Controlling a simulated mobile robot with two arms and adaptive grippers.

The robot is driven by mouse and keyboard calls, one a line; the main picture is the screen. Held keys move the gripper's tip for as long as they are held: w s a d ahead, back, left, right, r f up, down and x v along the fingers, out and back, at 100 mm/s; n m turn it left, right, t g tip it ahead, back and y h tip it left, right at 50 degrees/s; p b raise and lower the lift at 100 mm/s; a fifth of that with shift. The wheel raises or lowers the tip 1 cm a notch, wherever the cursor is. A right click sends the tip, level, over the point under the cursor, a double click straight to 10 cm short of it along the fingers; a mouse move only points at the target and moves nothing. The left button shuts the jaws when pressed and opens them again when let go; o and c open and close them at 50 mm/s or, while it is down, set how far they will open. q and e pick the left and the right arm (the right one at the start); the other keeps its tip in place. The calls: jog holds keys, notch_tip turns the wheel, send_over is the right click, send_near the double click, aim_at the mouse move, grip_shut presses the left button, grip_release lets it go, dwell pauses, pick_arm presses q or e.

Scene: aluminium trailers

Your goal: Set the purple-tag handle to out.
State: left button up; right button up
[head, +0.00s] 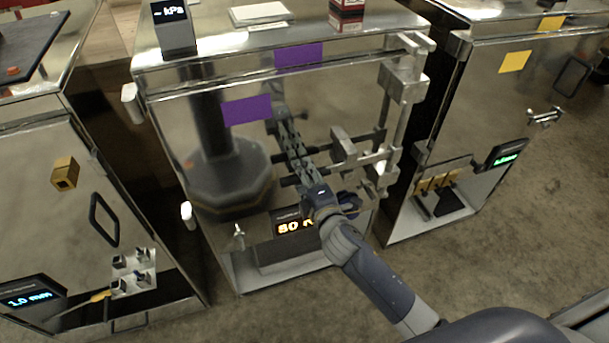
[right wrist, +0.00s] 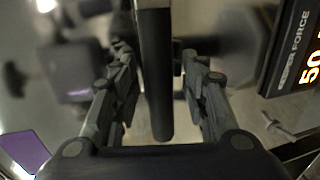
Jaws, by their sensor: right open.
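The purple tags sit on the middle trailer: one on its front (head: 246,110), the other along its top edge (head: 298,54). The front tag also shows at the lower left of the right wrist view (right wrist: 25,151). My right gripper (head: 279,125) reaches in front of the trailer face below and right of this tag. In the right wrist view, the gripper (right wrist: 160,105) is open, with a dark round-ended handle bar (right wrist: 155,75) running between its fingers. Gaps show on both sides. In the head view my fingers partly hide the bar. My left gripper is out of view.
Metal brackets and rods (head: 400,85) stand out on the middle trailer's right side. A lit force display (head: 293,226) sits below my gripper. A trailer with yellow tags (head: 515,62) stands to the right, another trailer (head: 45,180) to the left. Bare floor (head: 520,215) lies at right.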

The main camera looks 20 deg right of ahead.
jog(key=shift+c, duration=0.6)
grip_shut()
jog(key=shift+s, duration=0.15)
